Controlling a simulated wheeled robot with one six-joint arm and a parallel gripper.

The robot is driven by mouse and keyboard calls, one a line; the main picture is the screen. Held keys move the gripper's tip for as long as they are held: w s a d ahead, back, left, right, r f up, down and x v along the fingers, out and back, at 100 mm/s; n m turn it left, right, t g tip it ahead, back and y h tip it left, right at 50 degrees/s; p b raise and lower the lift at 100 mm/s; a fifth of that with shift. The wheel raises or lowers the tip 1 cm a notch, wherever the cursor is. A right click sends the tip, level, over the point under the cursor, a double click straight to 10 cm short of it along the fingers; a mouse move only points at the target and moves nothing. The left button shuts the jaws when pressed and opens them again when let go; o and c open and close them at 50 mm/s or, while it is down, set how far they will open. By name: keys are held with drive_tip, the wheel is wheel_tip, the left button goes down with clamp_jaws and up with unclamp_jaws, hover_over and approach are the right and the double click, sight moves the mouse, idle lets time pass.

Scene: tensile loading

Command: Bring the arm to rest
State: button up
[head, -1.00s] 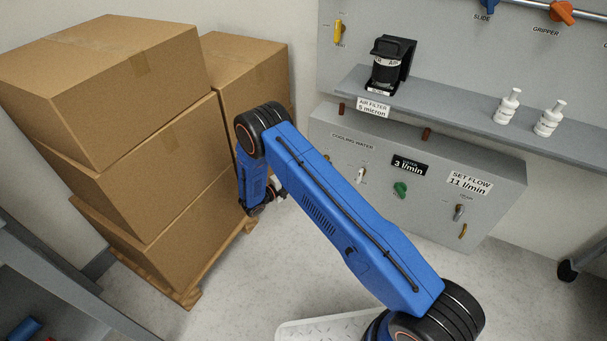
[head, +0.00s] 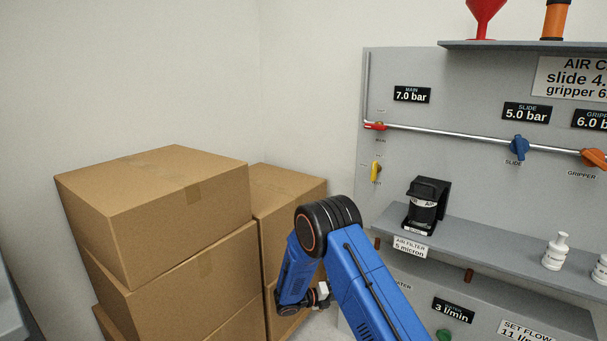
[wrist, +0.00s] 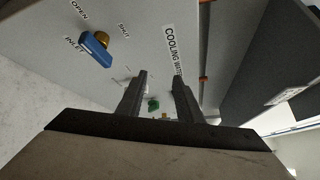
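My blue arm (head: 365,285) is folded, with its black elbow joint (head: 328,225) raised in front of the boxes and its forearm hanging down. In the head view my wrist end is low beside the box stack; the fingertips are not clear there. In the wrist view my gripper (wrist: 160,76) is open, its two dark fingers apart with nothing between them. It faces the grey cooling water panel (wrist: 145,35), apart from it. A blue inlet lever (wrist: 96,48) on that panel lies left of the fingers. A green knob (wrist: 153,105) shows between the fingers, farther off.
Stacked cardboard boxes (head: 150,205) stand left of the arm, close to the forearm. At right, a grey shelf (head: 500,255) carries a black air filter (head: 425,205) and white bottles (head: 556,252). Above it is an air panel with blue (head: 517,148) and orange (head: 593,158) valve handles.

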drive_tip(key=s+d+r+m+g+y, duration=0.2)
drive_tip(key=s+d+r+m, duration=0.4)
drive_tip(key=r, duration=0.3)
drive_tip(key=s+d+r+m+g+y, duration=0.2)
drive_tip(key=s+d+r+m, duration=0.1)
drive_tip(key=s+r+m, duration=0.4)
drive_tip(key=s+d+r+m+g+y, duration=0.25)
drive_tip(key=s+d+r+m, duration=0.2)
drive_tip(key=s+r, duration=0.45)
drive_tip(key=s+a+r+m+t+y, duration=0.1)
drive_tip(key=s+r+m+t+y, duration=0.2)
drive_tip(key=s+m, duration=0.6)
drive_tip(key=s+a+r+m+t+y, duration=0.1)
drive_tip(key=s+r+m+t+y, duration=0.2)
drive_tip(key=s+m, duration=0.6)
drive_tip(key=s+r+y, duration=0.2)
drive_tip(key=s+y, duration=0.1)
drive_tip(key=s, duration=0.6)
drive_tip(key=shift+s+a+r, duration=0.15)
drive_tip(key=shift+r, duration=0.2)
